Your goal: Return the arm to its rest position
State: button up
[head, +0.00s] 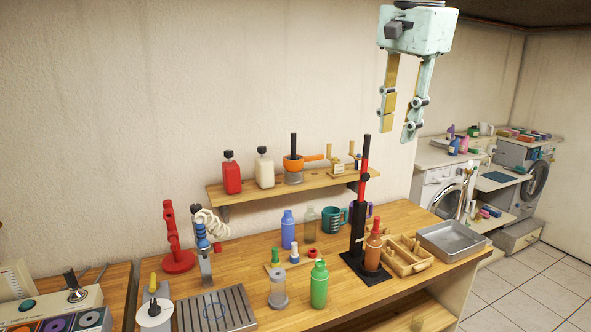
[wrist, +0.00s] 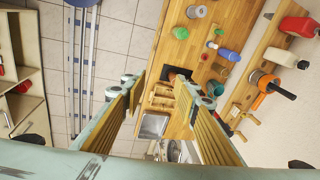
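My gripper (head: 399,128) hangs at the upper right in the head view, fingers pointing down. It is high above the right part of the wooden workbench (head: 225,258). Its two fingers are spread apart with nothing between them. The wrist view also shows my gripper (wrist: 160,85) open and empty, with the bench (wrist: 210,25) far beyond the fingertips. No rest position is marked in either view.
A black and red stand (head: 365,190) rises from the bench below the gripper. A wall shelf (head: 285,187) holds bottles and a pot. A metal tray (head: 453,240) lies at the bench's right end. The air around the gripper is clear.

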jog(key=s+f+n+b, duration=0.3)
jog(key=s+f, duration=0.6)
jog(key=s, duration=0.4)
jog(key=s+a+f+n+t+b, duration=0.1)
jog(key=s+f+n+b, duration=0.1)
jog(key=s+f+n, duration=0.3)
jog(key=s+f+n+b, duration=0.3)
jog(key=s+f, duration=1)
jog(key=s, duration=0.9)
jog(key=shift+a+f+n+t+b, duration=0.15)
jog(key=shift+n+t+b, duration=0.15)
jog(key=shift+n+b, duration=0.1)
jog(key=shift+w, duration=0.1)
